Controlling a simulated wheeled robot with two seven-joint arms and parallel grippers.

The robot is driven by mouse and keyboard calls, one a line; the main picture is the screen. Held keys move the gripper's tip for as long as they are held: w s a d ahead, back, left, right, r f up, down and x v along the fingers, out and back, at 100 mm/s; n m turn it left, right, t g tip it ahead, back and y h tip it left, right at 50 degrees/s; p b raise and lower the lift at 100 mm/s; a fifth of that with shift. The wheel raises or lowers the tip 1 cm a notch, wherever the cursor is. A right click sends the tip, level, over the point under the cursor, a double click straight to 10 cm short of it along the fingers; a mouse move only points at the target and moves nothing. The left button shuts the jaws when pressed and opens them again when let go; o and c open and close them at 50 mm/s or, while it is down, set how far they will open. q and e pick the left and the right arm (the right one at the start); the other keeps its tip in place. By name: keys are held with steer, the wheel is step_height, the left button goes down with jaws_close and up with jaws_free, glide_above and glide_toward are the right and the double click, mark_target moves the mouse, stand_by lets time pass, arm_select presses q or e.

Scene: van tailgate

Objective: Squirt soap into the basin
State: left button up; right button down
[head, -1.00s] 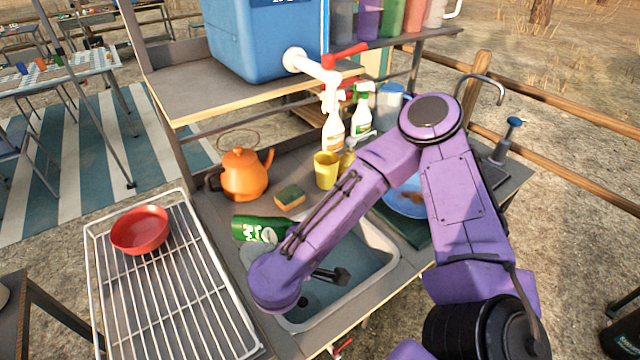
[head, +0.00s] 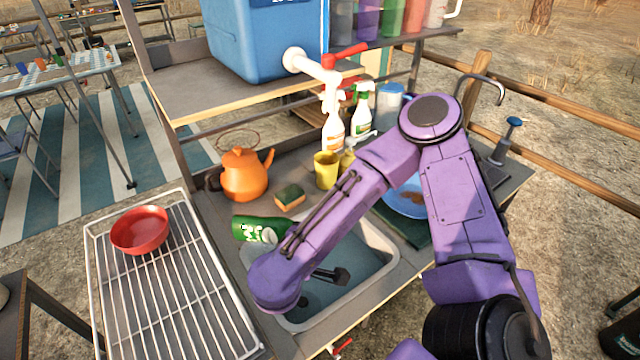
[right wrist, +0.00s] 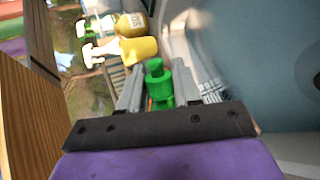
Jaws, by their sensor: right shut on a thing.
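A green bottle (head: 250,229) with a white-lettered label lies tilted on its side at the left rim of the grey basin (head: 382,252) in the head view. My purple right arm hides part of it. In the right wrist view, my right gripper (right wrist: 158,92) is shut on the green bottle (right wrist: 156,72), with one grey finger on each side. The basin's blue-grey inside (right wrist: 262,50) fills the right of that view. In the head view the arm reaches over the basin and covers its near left part. My left gripper is not in view.
Behind the basin stand a sponge (head: 289,197), an orange kettle (head: 243,175), a yellow cup (head: 326,170) and spray bottles (head: 333,125). A wire rack (head: 165,300) with a red bowl (head: 140,230) is at left. A blue plate (head: 405,203) sits right, partly hidden.

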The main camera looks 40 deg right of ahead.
steer(key=r+n+g+h+p, duration=0.1)
steer(key=r+n+h+p, duration=0.1)
steer(key=shift+w+n, duration=0.1)
steer(key=shift+n, duration=0.3)
steer(key=shift+r+n+g+h+p, duration=0.35)
steer(key=shift+n+h, duration=0.25)
steer(key=shift+n, duration=0.3)
steer(key=n+h, duration=0.1)
steer(key=r+n+h, duration=0.1)
steer(key=n, duration=0.1)
steer(key=shift+a+r+n+g+p, duration=0.1)
steer(key=shift+n+g+p, duration=0.2)
steer(key=shift+g+p, duration=0.05)
steer(key=n+h, duration=0.1)
steer(key=n, duration=0.1)
steer(key=r+n+h, duration=0.1)
steer(key=n, duration=0.2)
steer(key=shift+r+t+h, duration=0.1)
steer(key=shift+t+h, duration=0.2)
steer(key=shift+t, duration=0.1)
